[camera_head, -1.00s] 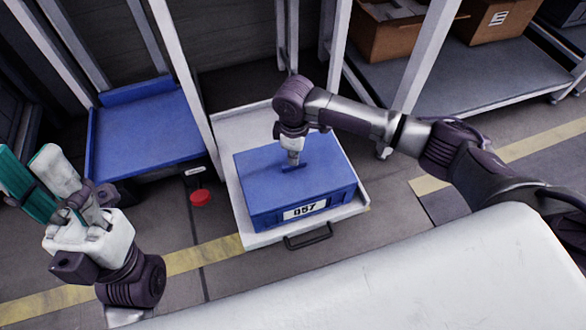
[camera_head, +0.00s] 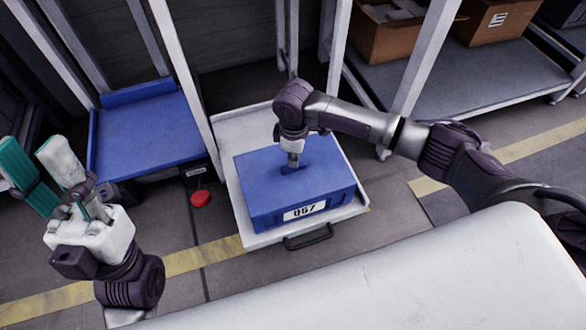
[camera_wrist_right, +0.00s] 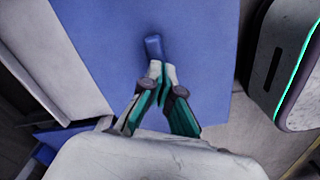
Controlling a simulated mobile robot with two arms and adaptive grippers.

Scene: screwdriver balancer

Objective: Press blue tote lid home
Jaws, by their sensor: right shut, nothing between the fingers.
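The blue tote (camera_head: 262,218) with a white "057" label sits on a light grey tray (camera_head: 222,150). Its flat blue lid (camera_head: 325,172) is on top; I cannot tell whether any edge stands proud. My right gripper (camera_head: 293,164) points down at the middle of the lid, fingers shut and empty. In the right wrist view its fingertips (camera_wrist_right: 163,68) are close beside the lid's small blue handle (camera_wrist_right: 153,46); contact is unclear. The lid also fills the middle of that view (camera_wrist_right: 100,30). My left gripper (camera_head: 40,162) is at the lower left, fingers apart and empty, away from the tote.
An empty blue platform (camera_head: 145,130) stands left of the tray, behind a white post. A red button (camera_head: 200,198) is near it. A dark handle (camera_head: 308,237) is at the tray's front. Cardboard boxes (camera_head: 385,38) sit on the shelf at the back right.

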